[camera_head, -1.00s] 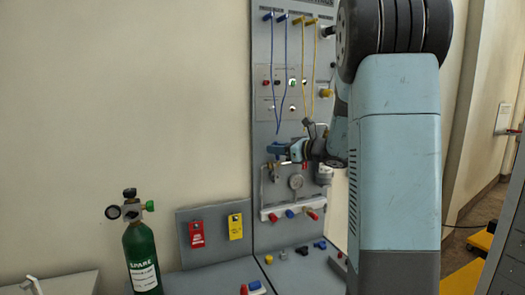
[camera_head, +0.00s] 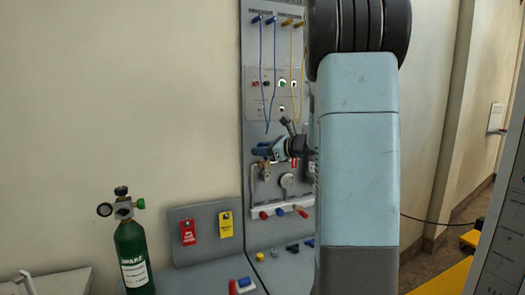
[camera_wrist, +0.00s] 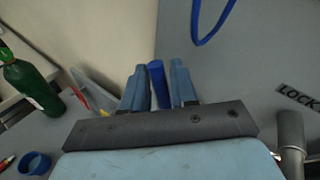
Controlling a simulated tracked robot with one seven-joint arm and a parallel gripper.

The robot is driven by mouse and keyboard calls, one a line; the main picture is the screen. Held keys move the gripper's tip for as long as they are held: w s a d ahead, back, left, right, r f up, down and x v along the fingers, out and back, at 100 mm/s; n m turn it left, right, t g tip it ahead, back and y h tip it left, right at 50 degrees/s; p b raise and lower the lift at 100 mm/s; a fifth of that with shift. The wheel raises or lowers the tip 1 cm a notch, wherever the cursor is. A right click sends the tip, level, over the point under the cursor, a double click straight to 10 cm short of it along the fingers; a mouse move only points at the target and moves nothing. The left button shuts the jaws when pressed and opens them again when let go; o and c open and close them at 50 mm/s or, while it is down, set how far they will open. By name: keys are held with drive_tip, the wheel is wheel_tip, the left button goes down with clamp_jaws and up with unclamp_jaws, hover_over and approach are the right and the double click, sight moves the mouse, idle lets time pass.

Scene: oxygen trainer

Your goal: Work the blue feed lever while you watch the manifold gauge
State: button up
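My gripper (camera_wrist: 160,85) has its two fingers close together on either side of a blue bar (camera_wrist: 157,84), which looks like the blue feed lever. The bar fills nearly all the space between them, so the fingers look shut on it. In the head view my gripper (camera_head: 264,150) is at the panel's lower part, just above the manifold, and the lever cannot be told apart from it.
My arm hides the panel's right side. Blue and yellow hoses (camera_head: 266,75) hang above my gripper; a blue loop (camera_wrist: 210,25) shows in the wrist view. Red and yellow tags (camera_head: 188,232) and a green SPARE cylinder (camera_head: 133,255) stand to the left.

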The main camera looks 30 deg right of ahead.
drive_tip(key=shift+o, duration=0.7)
drive_tip(key=shift+d, duration=0.1)
drive_tip(key=v, duration=1.3)
drive_tip(key=shift+s, duration=0.4)
drive_tip(key=shift+d, duration=0.15)
idle(5.3)
